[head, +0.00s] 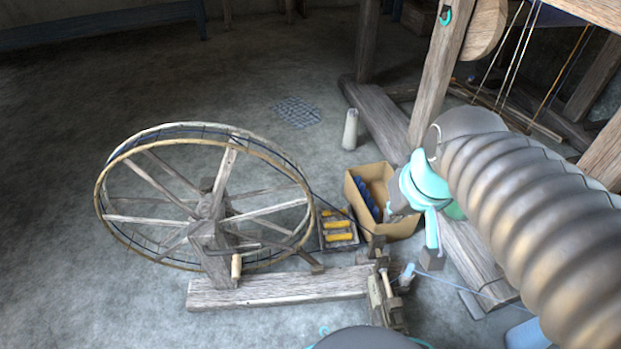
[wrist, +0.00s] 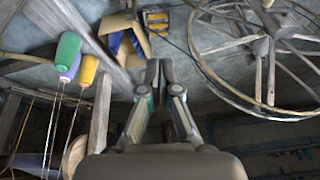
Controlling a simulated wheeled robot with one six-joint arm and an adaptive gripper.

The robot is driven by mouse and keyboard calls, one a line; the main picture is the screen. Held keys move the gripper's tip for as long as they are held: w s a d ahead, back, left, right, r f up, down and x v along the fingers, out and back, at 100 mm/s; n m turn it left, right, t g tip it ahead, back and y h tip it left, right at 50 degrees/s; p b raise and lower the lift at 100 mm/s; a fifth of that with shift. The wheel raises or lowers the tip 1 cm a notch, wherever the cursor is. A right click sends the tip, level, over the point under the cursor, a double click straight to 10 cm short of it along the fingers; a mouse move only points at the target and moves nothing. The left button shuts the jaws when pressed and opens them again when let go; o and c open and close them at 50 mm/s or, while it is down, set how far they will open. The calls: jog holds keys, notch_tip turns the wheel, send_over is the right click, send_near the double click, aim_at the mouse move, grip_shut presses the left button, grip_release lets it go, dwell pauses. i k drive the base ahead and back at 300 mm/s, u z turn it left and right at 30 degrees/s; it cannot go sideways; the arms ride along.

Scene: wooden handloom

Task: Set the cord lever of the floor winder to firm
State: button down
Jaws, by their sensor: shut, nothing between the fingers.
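The floor winder stands left of centre in the head view. It has a big spoked wheel (head: 210,205) and a long wooden base beam (head: 280,288). A small wooden spindle head (head: 385,292) stands at the beam's right end. A small peg with a pale blue tip (head: 407,272) is beside it; I cannot tell whether this is the cord lever or how it is set. My gripper (wrist: 159,72) is shut and empty in the wrist view. The wheel also shows in the wrist view (wrist: 262,47).
The open cardboard box (head: 402,228) holds blue items behind the spindle head. A small tray with yellow bobbins (head: 340,236) is beside it. A pale roll (head: 350,129) stands near the loom frame (head: 437,80). Coloured cones (wrist: 68,52) show in the wrist view. The floor at left is clear.

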aim_at(304, 254)
jog(key=z, duration=0.95)
jog(key=k, duration=1.1)
jog(key=u, duration=0.65)
jog(key=i, duration=0.95)
